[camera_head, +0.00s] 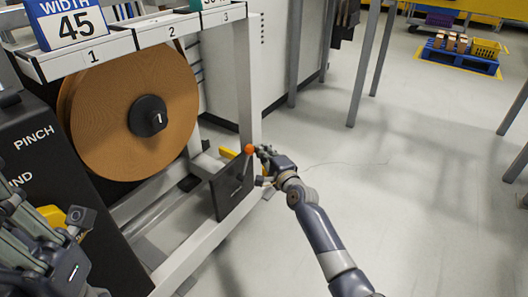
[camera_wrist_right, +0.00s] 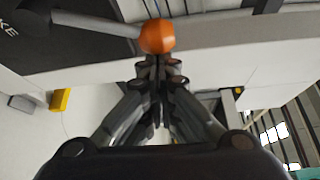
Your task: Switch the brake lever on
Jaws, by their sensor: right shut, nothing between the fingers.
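The brake lever's orange ball knob (camera_head: 249,149) stands on a thin rod beside a dark plate (camera_head: 232,187) at the lower right of the machine frame. The knob also shows in the right wrist view (camera_wrist_right: 157,36), with its grey rod running left over a dark panel marked "KE". My right gripper (camera_head: 266,152) is at the knob's right side. Its fingers (camera_wrist_right: 161,70) are shut and empty, with the tips close to the knob; I cannot tell whether they touch it. My left arm shows at the lower left, but its fingertips are not clear.
A large brown roll (camera_head: 128,108) marked 1 hangs in the grey frame (camera_head: 252,70). A yellow part (camera_head: 228,152) sits just left of the knob. A black panel (camera_head: 62,190) marked "PINCH" stands at the left. The floor (camera_head: 400,200) to the right is open, with table legs farther back.

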